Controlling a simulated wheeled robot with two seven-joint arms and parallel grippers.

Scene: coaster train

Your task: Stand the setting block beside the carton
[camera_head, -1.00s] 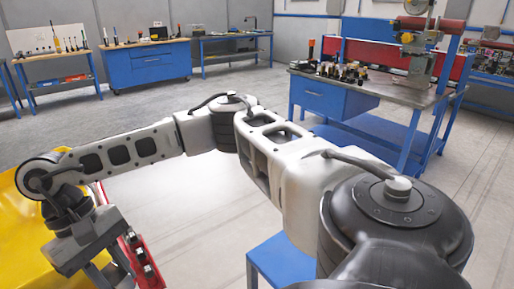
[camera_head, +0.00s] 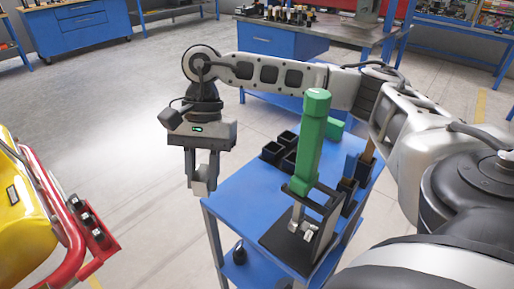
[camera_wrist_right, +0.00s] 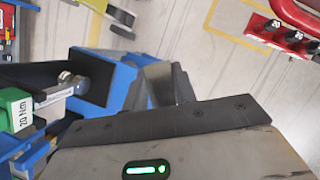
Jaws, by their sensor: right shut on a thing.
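My right gripper (camera_head: 201,180) hangs fingers down at the left edge of the blue bench. It is shut on a small pale grey metal block (camera_head: 200,187), which I take to be the setting block. The block is held in the air, and the fingers partly cover it. In the right wrist view a grey metal shape (camera_wrist_right: 163,84) shows beyond the gripper's dark edge, too cropped to tell block from finger. I cannot pick out a carton in either view. My left gripper is not in view.
The blue bench (camera_head: 232,198) carries black bins (camera_head: 273,152), a tall green tool (camera_head: 310,140) in a black stand (camera_head: 275,242) and another green part (camera_head: 335,128). A yellow car (camera_head: 25,235) with red rails (camera_head: 70,218) stands at left. Open floor lies between.

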